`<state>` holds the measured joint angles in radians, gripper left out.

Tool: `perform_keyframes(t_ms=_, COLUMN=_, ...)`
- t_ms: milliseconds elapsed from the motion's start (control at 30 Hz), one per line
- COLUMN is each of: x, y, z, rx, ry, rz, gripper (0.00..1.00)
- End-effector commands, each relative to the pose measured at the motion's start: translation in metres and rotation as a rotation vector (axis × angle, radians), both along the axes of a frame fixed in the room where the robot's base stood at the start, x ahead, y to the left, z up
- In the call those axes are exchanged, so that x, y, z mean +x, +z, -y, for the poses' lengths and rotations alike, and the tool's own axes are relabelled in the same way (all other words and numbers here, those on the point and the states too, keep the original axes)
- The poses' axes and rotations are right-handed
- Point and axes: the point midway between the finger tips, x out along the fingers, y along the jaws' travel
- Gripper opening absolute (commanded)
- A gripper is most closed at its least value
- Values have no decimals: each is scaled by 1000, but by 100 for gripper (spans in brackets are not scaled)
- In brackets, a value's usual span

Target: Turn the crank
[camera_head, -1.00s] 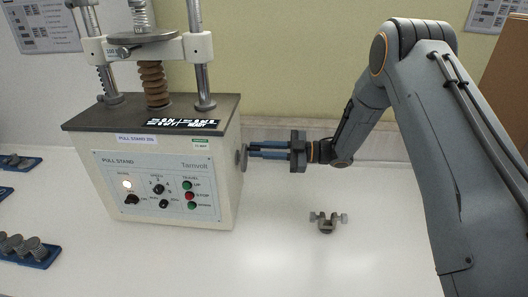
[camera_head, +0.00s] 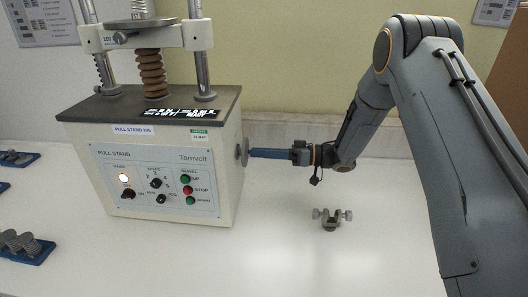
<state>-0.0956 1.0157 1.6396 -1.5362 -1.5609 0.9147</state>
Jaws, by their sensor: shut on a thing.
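The pull stand (camera_head: 168,165) is a cream box with a dark top, a front control panel and a lit orange lamp. On its right side is a round grey crank disc (camera_head: 241,152). My gripper (camera_head: 254,153) reaches in from the right with its blue fingers level, their tips at the disc. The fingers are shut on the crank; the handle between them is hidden.
A small grey metal clamp (camera_head: 331,219) stands on the white table, below and right of my gripper. Blue trays with grey round parts (camera_head: 22,247) lie at the left edge. The table front is clear. A wall stands behind.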

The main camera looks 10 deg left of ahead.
Motion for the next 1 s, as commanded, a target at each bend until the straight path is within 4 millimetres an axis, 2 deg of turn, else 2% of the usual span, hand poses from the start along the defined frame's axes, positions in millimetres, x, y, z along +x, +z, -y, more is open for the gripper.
perform_keyframes(t_ms=200, x=-4, y=-5, z=-1, rx=-10, ry=0, rz=-172, gripper=0)
perform_keyframes(t_ms=500, x=-8, y=-8, z=0, rx=-19, ry=0, rz=-324, gripper=0)
perform_keyframes(t_ms=1000, x=-9, y=-10, z=0, rx=-22, ry=0, rz=-378, gripper=0)
